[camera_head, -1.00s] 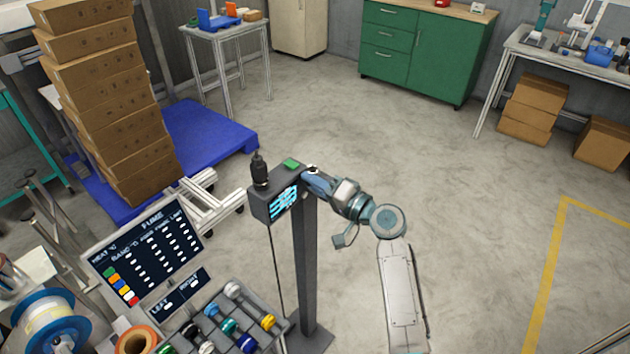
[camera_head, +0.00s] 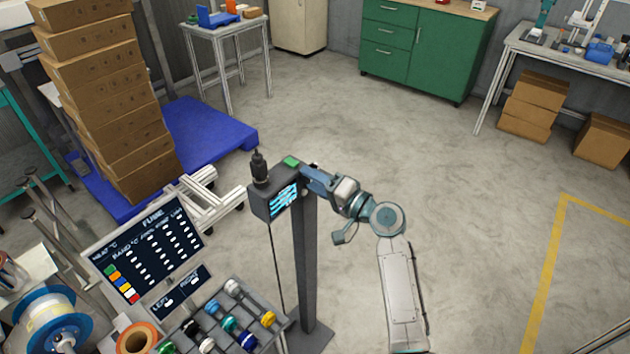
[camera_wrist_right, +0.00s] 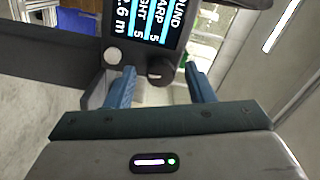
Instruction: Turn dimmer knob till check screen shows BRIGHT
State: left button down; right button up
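The dark check unit on a post has a lit screen (camera_head: 284,203) with cyan bars, its text too small to read there. In the right wrist view the screen (camera_wrist_right: 155,22) is cut off and turned sideways, showing partial words ending "OUND", "ARP 5", "GHT 5" and ".6 m". Below it are a dark round knob (camera_wrist_right: 160,72) and a pale round knob (camera_wrist_right: 112,56). My right gripper (camera_wrist_right: 163,80) is open, with its blue fingers either side of the dark knob and gaps visible. In the head view, my right gripper (camera_head: 310,178) is at the unit's right side. My left gripper is not in view.
A black upright fitting (camera_head: 260,167) and a green block (camera_head: 291,162) top the unit. Stacked boxes (camera_head: 105,95) stand on a blue pallet (camera_head: 205,135). Floor on the right is clear.

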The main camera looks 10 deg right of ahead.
jog(key=b+v, duration=0.4)
jog(key=v, duration=0.6)
jog(key=shift+s+d, duration=0.25)
jog(key=shift+d, duration=0.05)
